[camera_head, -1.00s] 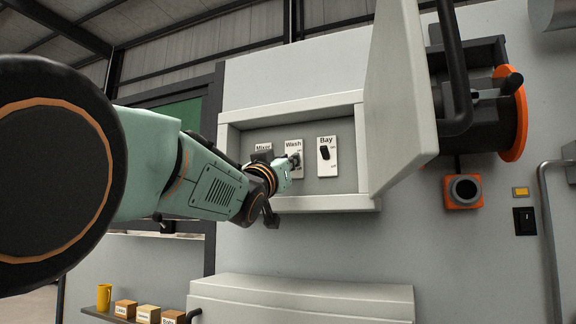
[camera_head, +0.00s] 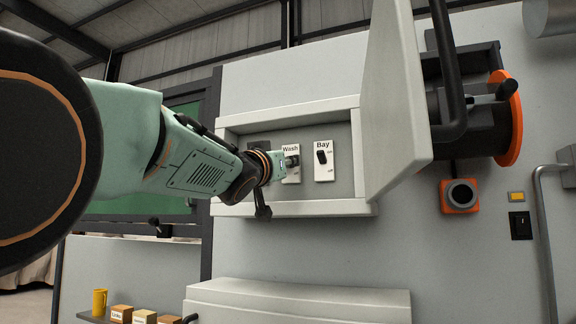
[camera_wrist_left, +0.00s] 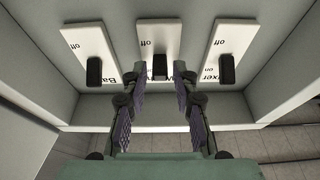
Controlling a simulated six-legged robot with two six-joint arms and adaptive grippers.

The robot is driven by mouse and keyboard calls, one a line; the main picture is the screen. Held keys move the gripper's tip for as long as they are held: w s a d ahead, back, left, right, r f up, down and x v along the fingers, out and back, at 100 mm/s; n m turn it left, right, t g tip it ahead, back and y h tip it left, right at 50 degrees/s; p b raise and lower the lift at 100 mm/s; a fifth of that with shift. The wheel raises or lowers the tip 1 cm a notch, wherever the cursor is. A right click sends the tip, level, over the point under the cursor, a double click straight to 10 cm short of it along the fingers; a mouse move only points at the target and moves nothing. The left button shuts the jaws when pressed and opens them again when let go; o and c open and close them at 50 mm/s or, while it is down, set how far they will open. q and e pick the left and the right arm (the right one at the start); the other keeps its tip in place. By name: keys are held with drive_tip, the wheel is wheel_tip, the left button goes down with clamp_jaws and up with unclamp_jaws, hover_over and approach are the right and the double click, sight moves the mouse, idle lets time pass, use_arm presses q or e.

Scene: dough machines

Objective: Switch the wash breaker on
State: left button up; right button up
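The wash breaker (camera_head: 291,174) is the middle white plate in the open wall box, and it also shows in the left wrist view (camera_wrist_left: 158,38). Its black lever (camera_wrist_left: 160,68) sits toward the label end, away from the "off" mark. My left gripper (camera_head: 284,164) is at the wash breaker and partly covers it in the head view. In the left wrist view its two fingers (camera_wrist_left: 160,76) are apart, one on each side of the wash lever, with a visible gap at each side. My right gripper is in neither view.
The bay breaker (camera_head: 324,170) and the mixer breaker (camera_wrist_left: 228,46) flank the wash plate closely. The box rim (camera_head: 300,208) runs below. The open box door (camera_head: 395,90) stands out at the right.

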use_arm(q)
drive_tip(key=shift+o, duration=0.5)
drive_tip(key=shift+f, duration=0.1)
drive_tip(key=shift+s+a+f, duration=0.1)
drive_tip(key=shift+s, duration=0.1)
drive_tip(key=v, duration=0.7)
